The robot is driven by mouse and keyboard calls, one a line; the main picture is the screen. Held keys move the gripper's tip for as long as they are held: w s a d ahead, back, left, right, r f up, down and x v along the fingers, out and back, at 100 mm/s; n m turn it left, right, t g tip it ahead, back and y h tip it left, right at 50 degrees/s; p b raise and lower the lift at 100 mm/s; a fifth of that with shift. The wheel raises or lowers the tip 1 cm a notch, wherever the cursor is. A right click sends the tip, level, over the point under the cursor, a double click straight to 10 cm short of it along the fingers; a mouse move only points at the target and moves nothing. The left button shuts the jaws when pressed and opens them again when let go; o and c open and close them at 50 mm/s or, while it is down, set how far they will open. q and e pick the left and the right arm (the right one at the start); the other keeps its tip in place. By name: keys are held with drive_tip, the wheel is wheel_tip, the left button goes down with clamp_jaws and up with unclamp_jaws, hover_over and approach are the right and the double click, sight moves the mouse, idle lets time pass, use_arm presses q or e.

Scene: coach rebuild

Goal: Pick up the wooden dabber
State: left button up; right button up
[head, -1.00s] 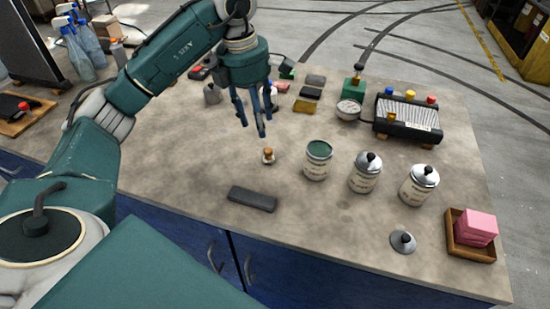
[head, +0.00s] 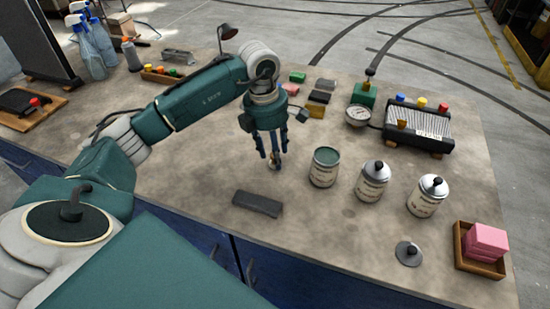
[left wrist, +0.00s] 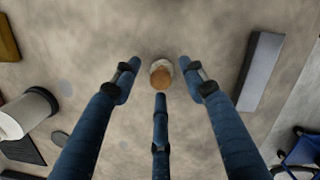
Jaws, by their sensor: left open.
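The wooden dabber (left wrist: 161,76) is small, with a brown wooden top and a pale base. In the left wrist view it stands on the worktop between my fingers. In the head view only a bit of it (head: 273,166) shows, as my fingers hide the rest. My left gripper (head: 274,160) points down over the dabber, with its three blue fingers low around it. In the left wrist view the fingers of my left gripper (left wrist: 159,78) are spread, with gaps between them and the dabber. My right gripper is in neither view.
A dark flat block (head: 257,204) lies in front of the dabber. An open can with a green top (head: 324,167) stands close on the right. Two lidded cans (head: 372,182), a loose lid (head: 408,253) and a wooden tray (head: 480,265) with pink blocks are farther right.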

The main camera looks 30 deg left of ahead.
use_arm(q)
drive_tip(key=shift+f, duration=0.7)
clamp_jaws()
drive_tip(key=shift+r, duration=0.15)
wheel_tip(320, 180, up, 20)
drive_tip(key=shift+b, duration=0.35)
